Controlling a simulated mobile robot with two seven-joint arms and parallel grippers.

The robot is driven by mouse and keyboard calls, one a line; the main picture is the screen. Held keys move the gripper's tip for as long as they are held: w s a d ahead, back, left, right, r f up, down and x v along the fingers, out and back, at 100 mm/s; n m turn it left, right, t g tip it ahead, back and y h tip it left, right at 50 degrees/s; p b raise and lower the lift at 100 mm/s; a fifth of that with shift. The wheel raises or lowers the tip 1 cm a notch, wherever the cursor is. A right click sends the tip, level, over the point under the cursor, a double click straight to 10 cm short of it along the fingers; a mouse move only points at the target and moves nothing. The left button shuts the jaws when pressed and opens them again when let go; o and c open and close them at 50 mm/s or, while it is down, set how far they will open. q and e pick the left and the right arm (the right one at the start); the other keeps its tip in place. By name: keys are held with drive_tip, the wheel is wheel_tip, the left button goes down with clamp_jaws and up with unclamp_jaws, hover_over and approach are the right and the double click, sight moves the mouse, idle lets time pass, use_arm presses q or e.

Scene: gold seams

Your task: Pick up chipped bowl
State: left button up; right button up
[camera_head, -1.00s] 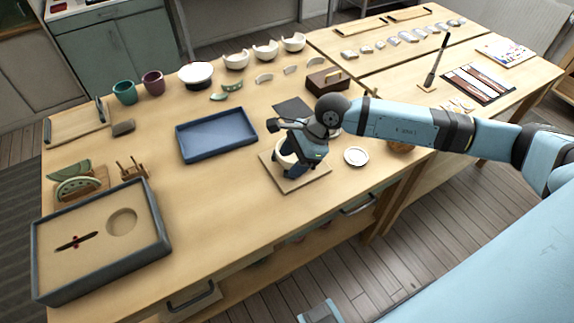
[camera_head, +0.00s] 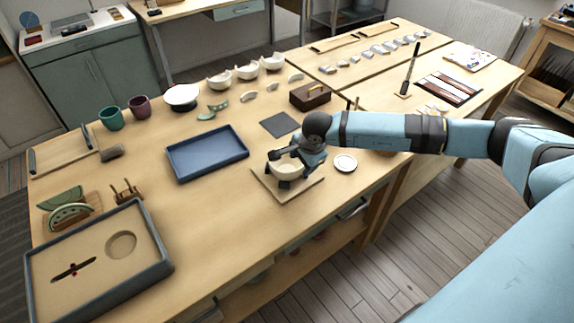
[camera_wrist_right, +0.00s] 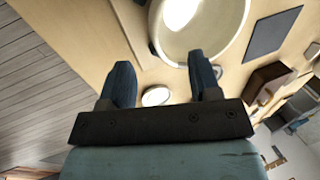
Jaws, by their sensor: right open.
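A pale cream bowl (camera_head: 288,173) sits on a square wooden board (camera_head: 299,190) near the front edge of the table. My right gripper (camera_head: 282,156) is at the bowl's far rim and partly covers it. In the right wrist view the open jaws (camera_wrist_right: 162,78) have nothing held between them. There the bowl (camera_wrist_right: 203,42) shows its wide round opening just beyond the fingertips, partly cut by the top edge. I cannot tell whether a finger touches the rim, and no chip is clear. My left gripper is not in view.
A small white dish (camera_head: 345,163) lies right of the board. A blue tray (camera_head: 207,155) is to the left, a dark mat (camera_head: 280,125) and a wooden box (camera_head: 310,96) behind. A grey-rimmed sand tray (camera_head: 95,285) fills the front left corner. Bare tabletop lies between the trays and board.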

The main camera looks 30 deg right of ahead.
sight(297, 169)
drive_tip(key=shift+a+p+x, duration=0.2)
drive_tip(key=shift+p+x, duration=0.05)
drive_tip(key=shift+x, duration=1.3)
drive_tip(key=shift+a+p+x, duration=0.2)
drive_tip(key=shift+p+x, duration=0.05)
drive_tip(key=shift+x, duration=1.25)
drive_tip(key=shift+w, duration=0.1)
drive_tip(key=c, duration=0.9)
drive_tip(key=shift+r, duration=0.1)
